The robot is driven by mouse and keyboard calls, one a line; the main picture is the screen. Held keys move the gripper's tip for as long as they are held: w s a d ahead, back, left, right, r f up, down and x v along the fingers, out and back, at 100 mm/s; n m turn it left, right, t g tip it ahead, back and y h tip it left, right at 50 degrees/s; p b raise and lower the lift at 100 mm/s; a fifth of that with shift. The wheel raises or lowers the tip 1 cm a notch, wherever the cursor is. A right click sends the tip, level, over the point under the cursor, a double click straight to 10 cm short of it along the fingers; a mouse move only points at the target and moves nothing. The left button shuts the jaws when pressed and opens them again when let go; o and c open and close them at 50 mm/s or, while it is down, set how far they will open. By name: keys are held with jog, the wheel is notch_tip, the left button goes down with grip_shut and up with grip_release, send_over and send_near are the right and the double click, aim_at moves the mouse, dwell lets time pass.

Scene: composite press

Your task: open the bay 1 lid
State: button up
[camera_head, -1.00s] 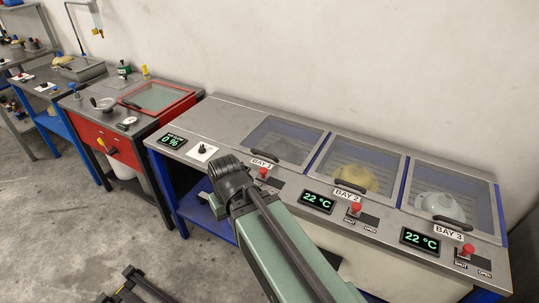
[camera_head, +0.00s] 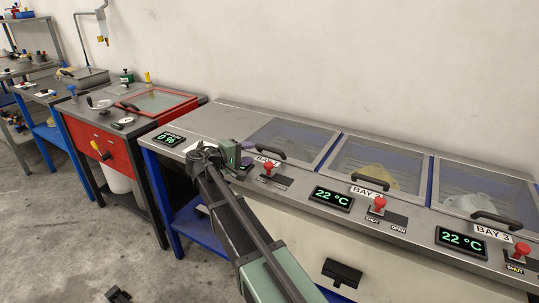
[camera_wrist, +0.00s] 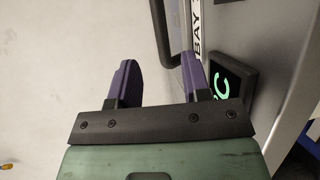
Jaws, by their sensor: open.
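The bay 1 lid (camera_head: 290,135) is a clear pane in a grey frame, lying flat and shut in the bench top in the head view. Its black curved handle (camera_head: 268,150) is at the front edge. My gripper (camera_head: 246,165) is just left of the bay 1 label and handle, partly hidden by my wrist. In the wrist view, my gripper (camera_wrist: 160,78) shows two purple fingers apart with nothing between them. A dark curved bar (camera_wrist: 171,35), probably a lid handle, lies beyond the fingers, apart from them.
The bay 2 lid (camera_head: 378,142) and bay 3 lid (camera_head: 482,172) are shut to the right. Red knobs (camera_head: 267,170) and temperature displays (camera_head: 332,198) line the front panel. A red bench (camera_head: 88,140) stands left. The wall (camera_head: 350,45) rises behind.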

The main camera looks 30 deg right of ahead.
aim_at(266, 149)
jog(key=b+x, duration=0.1)
jog(key=x, duration=0.8)
jog(key=shift+f, duration=0.1)
grip_shut()
